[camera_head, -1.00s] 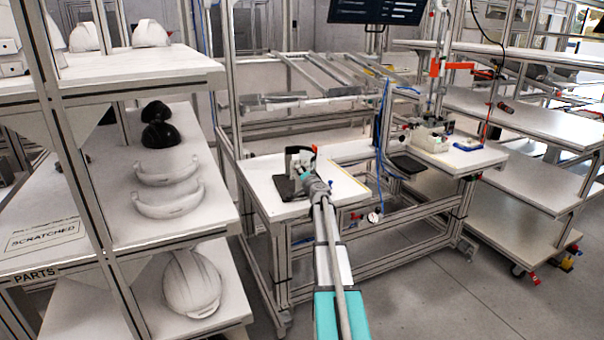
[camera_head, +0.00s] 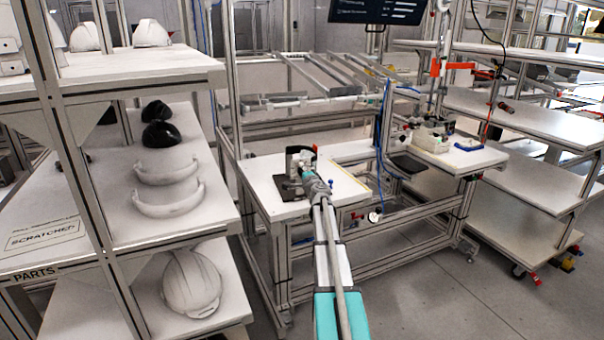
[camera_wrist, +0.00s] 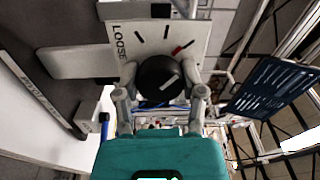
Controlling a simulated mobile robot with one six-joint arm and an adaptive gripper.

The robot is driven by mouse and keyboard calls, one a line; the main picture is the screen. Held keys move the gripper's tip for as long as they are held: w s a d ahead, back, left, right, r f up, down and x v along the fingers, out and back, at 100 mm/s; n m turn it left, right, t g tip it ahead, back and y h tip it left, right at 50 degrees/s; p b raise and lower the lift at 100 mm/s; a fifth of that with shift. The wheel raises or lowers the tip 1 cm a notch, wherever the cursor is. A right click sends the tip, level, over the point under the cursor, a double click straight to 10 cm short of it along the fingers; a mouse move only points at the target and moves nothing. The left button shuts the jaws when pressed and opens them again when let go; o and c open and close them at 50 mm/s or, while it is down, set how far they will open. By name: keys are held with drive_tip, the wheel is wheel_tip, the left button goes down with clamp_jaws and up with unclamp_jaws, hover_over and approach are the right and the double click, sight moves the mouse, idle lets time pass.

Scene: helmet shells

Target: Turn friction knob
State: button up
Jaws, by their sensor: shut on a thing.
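The friction knob (camera_wrist: 158,79) is black and round with a pale pointer line, and stands on a white dial plate (camera_wrist: 128,37) in the wrist view. The plate carries the word LOOSE, black tick marks and a red mark. My gripper (camera_wrist: 160,92) has one finger on each side of the knob and is shut on it. The pointer line lies slanted, its upper end toward the right. In the head view my gripper (camera_head: 312,183) is at the small fixture (camera_head: 298,165) on the white workbench (camera_head: 345,187); the knob is too small to make out there.
A shelf rack (camera_head: 205,215) with white helmet shells (camera_head: 191,283), visors and black parts stands at the left. A second bench (camera_head: 455,160) with equipment is to the right. A blue cable (camera_head: 381,150) hangs between the benches. Open floor lies at the lower right.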

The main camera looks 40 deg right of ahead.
drive_tip(key=shift+m, duration=0.7)
drive_tip(key=o, duration=1.2)
drive_tip(key=shift+c, duration=0.2)
